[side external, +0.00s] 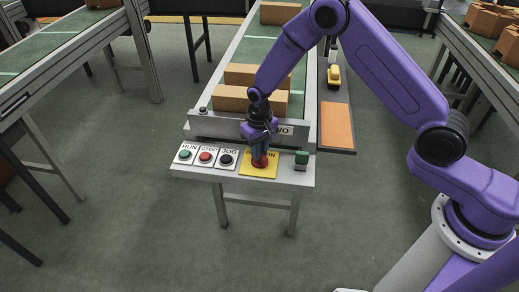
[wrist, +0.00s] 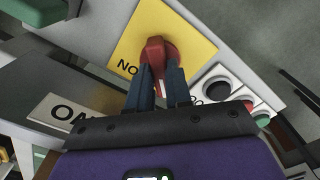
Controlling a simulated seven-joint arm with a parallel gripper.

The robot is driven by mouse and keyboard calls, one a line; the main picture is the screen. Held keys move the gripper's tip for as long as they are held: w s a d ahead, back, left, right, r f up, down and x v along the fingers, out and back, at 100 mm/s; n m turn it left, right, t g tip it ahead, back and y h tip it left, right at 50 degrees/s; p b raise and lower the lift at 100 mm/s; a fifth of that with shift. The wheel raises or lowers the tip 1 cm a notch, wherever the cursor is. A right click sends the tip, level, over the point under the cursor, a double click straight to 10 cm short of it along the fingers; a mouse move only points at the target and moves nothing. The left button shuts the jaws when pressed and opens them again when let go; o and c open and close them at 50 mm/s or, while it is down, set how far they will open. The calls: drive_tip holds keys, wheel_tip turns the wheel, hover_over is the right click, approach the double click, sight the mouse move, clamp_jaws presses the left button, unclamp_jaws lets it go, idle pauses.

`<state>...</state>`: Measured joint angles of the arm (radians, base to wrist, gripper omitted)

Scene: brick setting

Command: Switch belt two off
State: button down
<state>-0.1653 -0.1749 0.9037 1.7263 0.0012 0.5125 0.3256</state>
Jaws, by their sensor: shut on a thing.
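A red switch handle (side external: 260,162) stands on a yellow plate (side external: 245,170) on the control panel at the front end of the middle belt. In the wrist view the red handle (wrist: 155,47) sits between my finger tips on the yellow plate (wrist: 124,46). The word ON shows on the plate; the rest of its lettering is hidden. My gripper (side external: 261,150) points down and is shut on the handle; its fingers also show in the wrist view (wrist: 159,82). A sign (side external: 285,130) behind my gripper is partly covered, with WO readable.
Left of the plate are RUN (side external: 185,154), STOP (side external: 205,156) and JOG (side external: 226,159) buttons. A green block (side external: 302,158) stands at the panel's right. Cardboard boxes (side external: 245,100) lie on the green belt behind. Other belts stand left and right.

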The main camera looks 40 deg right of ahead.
drive_tip(key=c, duration=1)
unclamp_jaws()
drive_tip(key=shift+c, duration=0.2)
wheel_tip(320, 180, up, 18)
drive_tip(key=shift+f, duration=0.25)
drive_tip(key=s+d+r+n, duration=0.1)
drive_tip(key=s+d+n, duration=0.2)
drive_tip(key=s, duration=0.8)
drive_tip(key=s+d+r+n, duration=0.1)
drive_tip(key=s+d+n, duration=0.3)
drive_tip(key=s, duration=0.8)
drive_tip(key=s+d+r+n, duration=0.1)
drive_tip(key=s+d+n, duration=0.2)
drive_tip(key=s, duration=0.8)
drive_tip(key=shift+s+d+r+n, duration=0.15)
drive_tip(key=shift+s+r+n, duration=0.15)
drive_tip(key=shift+n, duration=0.9)
